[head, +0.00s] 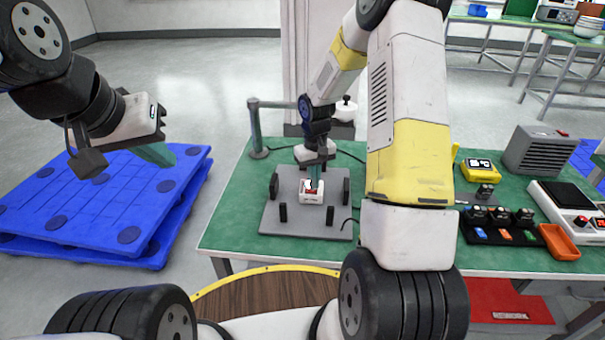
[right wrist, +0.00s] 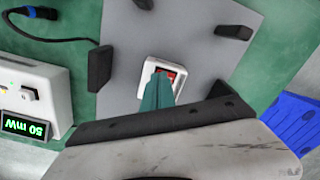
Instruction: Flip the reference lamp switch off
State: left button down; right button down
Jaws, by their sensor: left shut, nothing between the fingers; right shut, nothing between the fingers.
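The switch is a small white box with a red rocker (head: 312,191), on a grey plate (head: 285,222) on the green table. It also shows in the right wrist view (right wrist: 151,67), where the red rocker is partly hidden behind my fingers. My right gripper (head: 314,178) is shut and empty, pointing down with its green fingertips at the rocker; I cannot tell whether they touch it. The same gripper shows in the right wrist view (right wrist: 157,92). My left gripper (head: 158,154) is shut and empty, held in the air over the blue pallet, far from the switch.
Black posts (head: 283,212) stand around the switch on the plate. A white meter box (right wrist: 30,95) reading 50 mW stands beside the plate. A yellow meter (head: 479,168), a black tray of small parts (head: 500,236) and a grey vented box (head: 540,150) are at right. A blue pallet (head: 100,205) lies at left.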

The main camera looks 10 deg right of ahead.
jog(key=shift+f, duration=0.5)
jog(key=shift+r, duration=3.55)
jog(key=s+r+m+t, duration=0.1)
jog(key=s+r, duration=0.3)
jog(key=r, duration=0.4)
jog(key=s+r+t, duration=0.2)
jog(key=s+r, duration=0.2)
jog(key=r, duration=0.3)
jog(key=s+a+r+t+y, duration=0.1)
jog(key=s+r, duration=0.3)
jog(key=s, duration=0.4)
jog(key=s+a+r+m+t+y, duration=0.1)
jog(key=s+r, duration=0.3)
jog(key=s, duration=0.4)
jog(key=shift+s+r+t, duration=0.15)
jog(key=shift+r+t, duration=0.05)
jog(key=shift+t, duration=0.4)
